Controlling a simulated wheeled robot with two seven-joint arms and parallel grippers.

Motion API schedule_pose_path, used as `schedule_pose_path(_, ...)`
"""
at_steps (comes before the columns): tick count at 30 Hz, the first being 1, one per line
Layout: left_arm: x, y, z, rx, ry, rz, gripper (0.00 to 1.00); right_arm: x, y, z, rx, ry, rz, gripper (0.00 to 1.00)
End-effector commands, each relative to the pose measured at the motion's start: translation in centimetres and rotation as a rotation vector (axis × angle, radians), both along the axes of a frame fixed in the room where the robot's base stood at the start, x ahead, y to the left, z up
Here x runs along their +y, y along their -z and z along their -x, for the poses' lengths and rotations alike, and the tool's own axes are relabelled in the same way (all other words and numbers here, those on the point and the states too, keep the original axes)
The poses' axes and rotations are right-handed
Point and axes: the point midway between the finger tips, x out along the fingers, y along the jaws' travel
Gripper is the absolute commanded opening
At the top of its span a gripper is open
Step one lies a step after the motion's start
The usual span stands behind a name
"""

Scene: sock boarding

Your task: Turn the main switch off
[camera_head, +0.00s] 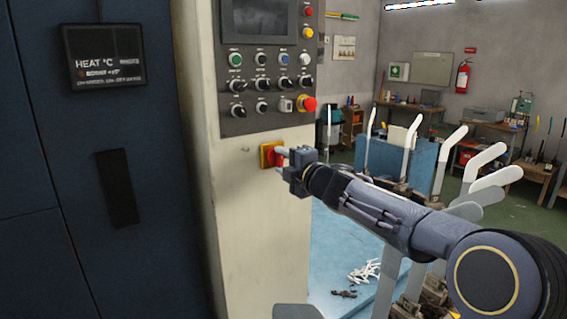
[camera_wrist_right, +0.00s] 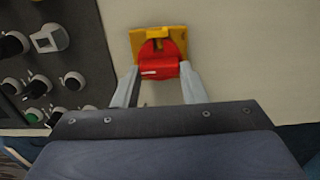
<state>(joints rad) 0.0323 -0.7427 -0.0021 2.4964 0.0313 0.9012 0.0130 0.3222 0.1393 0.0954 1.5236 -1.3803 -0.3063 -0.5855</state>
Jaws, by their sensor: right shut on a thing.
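The main switch (camera_head: 267,155) is a red rotary handle on a yellow plate, set on the cream cabinet side below the control panel. In the right wrist view the red handle (camera_wrist_right: 158,62) sits in the middle of the yellow plate (camera_wrist_right: 178,36). My right gripper (camera_head: 282,158) is at the switch, and in the wrist view its two grey fingers (camera_wrist_right: 157,82) stand on either side of the red handle, closed on it. A small white mark shows on the handle. My left gripper is not in view.
The control panel (camera_head: 267,125) with knobs, buttons and a red emergency stop (camera_head: 308,104) is just above. A dark blue door (camera_head: 60,200) with a heat display (camera_head: 104,56) stands left. White sock boards (camera_head: 497,178) stand right, near my right arm.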

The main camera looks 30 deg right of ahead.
Motion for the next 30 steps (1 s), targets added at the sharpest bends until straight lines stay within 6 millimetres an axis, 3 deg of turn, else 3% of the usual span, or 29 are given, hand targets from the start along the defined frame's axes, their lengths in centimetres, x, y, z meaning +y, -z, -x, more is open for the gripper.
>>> schedule_pose_path(4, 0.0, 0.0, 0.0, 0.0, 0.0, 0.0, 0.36, 0.0, 0.1, 0.0, 0.003, 0.0, 0.003, 0.15)
schedule_pose_path(5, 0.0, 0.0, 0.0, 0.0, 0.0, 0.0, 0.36, 0.0, 0.1, 0.0, 0.003, 0.0, 0.003, 0.39)
schedule_pose_path(10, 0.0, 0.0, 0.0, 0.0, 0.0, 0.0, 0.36, 0.0, 0.1, 0.0, 0.002, 0.0, 0.002, 0.6)
schedule_pose_path(20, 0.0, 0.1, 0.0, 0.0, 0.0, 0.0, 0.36, -0.1, 0.0, 0.4, 0.0, 0.0, 0.001, 0.6)
schedule_pose_path(30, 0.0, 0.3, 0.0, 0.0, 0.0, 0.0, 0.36, -0.5, 0.0, 5.8, 0.0, 0.002, 0.003, 0.6)
